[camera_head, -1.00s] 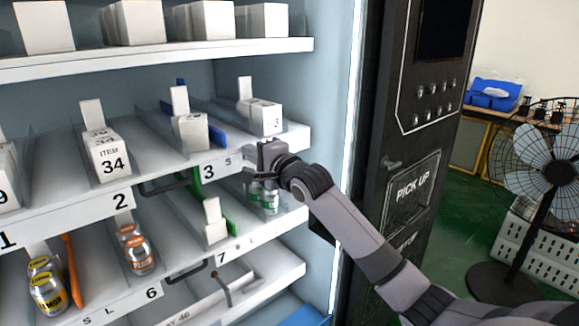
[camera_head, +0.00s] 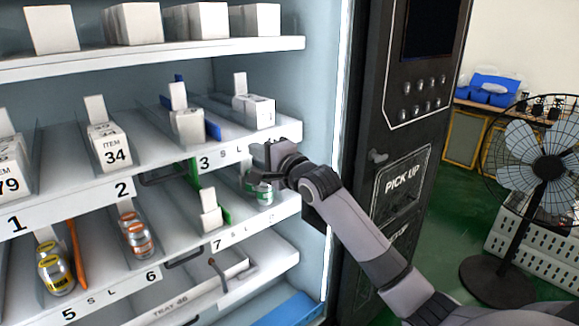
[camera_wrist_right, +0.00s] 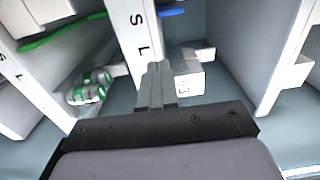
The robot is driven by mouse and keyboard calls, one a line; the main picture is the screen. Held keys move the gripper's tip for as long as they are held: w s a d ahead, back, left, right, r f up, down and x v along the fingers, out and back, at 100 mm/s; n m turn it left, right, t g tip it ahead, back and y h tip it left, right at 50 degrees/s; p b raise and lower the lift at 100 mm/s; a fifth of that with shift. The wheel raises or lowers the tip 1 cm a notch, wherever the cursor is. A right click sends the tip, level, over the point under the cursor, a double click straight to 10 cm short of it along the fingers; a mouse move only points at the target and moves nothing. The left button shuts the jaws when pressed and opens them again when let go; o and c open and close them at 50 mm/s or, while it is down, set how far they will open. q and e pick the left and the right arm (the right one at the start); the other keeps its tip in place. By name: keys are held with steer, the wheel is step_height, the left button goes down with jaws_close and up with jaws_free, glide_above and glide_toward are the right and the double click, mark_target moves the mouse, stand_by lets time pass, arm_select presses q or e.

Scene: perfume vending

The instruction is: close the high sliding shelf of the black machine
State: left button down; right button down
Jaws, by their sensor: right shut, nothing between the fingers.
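The upper numbered sliding shelf (camera_head: 70,206) carries labels 1, 2 and 3 and white boxes in lanes. Its white front face runs across the middle of the head view. My right gripper (camera_head: 259,153) is shut and empty at this front face, right of label 3 by the S L marks. In the wrist view its fingertips (camera_wrist_right: 155,82) overlap the lower end of the shelf's front strip (camera_wrist_right: 133,40), near the letter L; whether they touch it I cannot tell. The black machine's side panel (camera_head: 388,100) stands to the right, with buttons and a PICK UP hatch. My left gripper is not in view.
A lower shelf (camera_head: 110,287) with cans and labels 5, 6 and 7 sits below. A fixed-looking shelf (camera_head: 150,57) with white boxes is above. Dark handles (camera_head: 165,178) protrude under the front edges. A fan (camera_head: 545,165) stands at the far right on green floor.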

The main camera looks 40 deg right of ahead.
steer(key=s, duration=0.8)
steer(key=shift+s+d+f+b, duration=0.15)
steer(key=shift+d+f+b, duration=0.05)
steer(key=shift+b, duration=0.25)
steer(key=s+a+f+n+g, duration=0.1)
steer(key=s+a+f+n, duration=0.15)
steer(key=f, duration=0.45)
steer(key=s+a+f+n+g, duration=0.1)
steer(key=s+a+f+n, duration=0.15)
steer(key=f, duration=0.45)
steer(key=s+a+f+n+g, duration=0.1)
steer(key=f+n, duration=0.2)
steer(key=f, duration=0.3)
steer(key=s+a+f+n+g, duration=0.1)
steer(key=s+a+f+n, duration=0.2)
steer(key=s+f, duration=0.3)
steer(key=s+a+f+n+g+y, duration=0.1)
steer(key=s+a+f+n+g, duration=0.1)
steer(key=s+f+n, duration=0.3)
steer(key=s+a+f+n+g, duration=0.1)
steer(key=s+a+f+n, duration=0.3)
steer(key=s+f, duration=0.3)
steer(key=shift+s+a+g+y, duration=0.3)
steer(key=shift+w, duration=0.1)
